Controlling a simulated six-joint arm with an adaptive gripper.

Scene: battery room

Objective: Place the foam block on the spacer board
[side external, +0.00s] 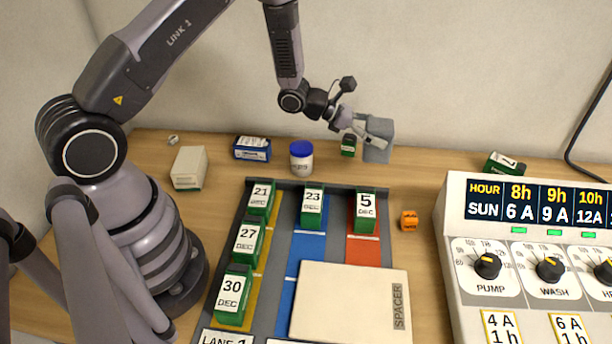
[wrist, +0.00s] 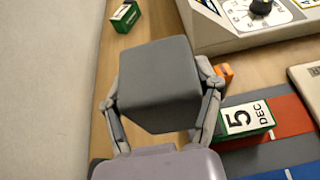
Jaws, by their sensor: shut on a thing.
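The foam block (side external: 378,140) is a grey cube at the back of the table. My gripper (side external: 368,137) is shut on it, and in the wrist view the block (wrist: 160,82) sits between the two fingers (wrist: 162,105). I cannot tell whether the block is off the table. The spacer board (side external: 350,305) is a flat cream panel marked SPACER, lying over the front of the lanes; a corner of it (wrist: 308,85) shows at the right in the wrist view. Its top is bare where it shows.
Green dated batteries, such as 5 DEC (side external: 365,211), stand in the coloured lanes (side external: 308,248) behind and left of the board. An orange piece (side external: 408,220) lies right of the lanes. A control panel (side external: 530,250) stands at right. A blue-lidded jar (side external: 302,158) stands left of my gripper.

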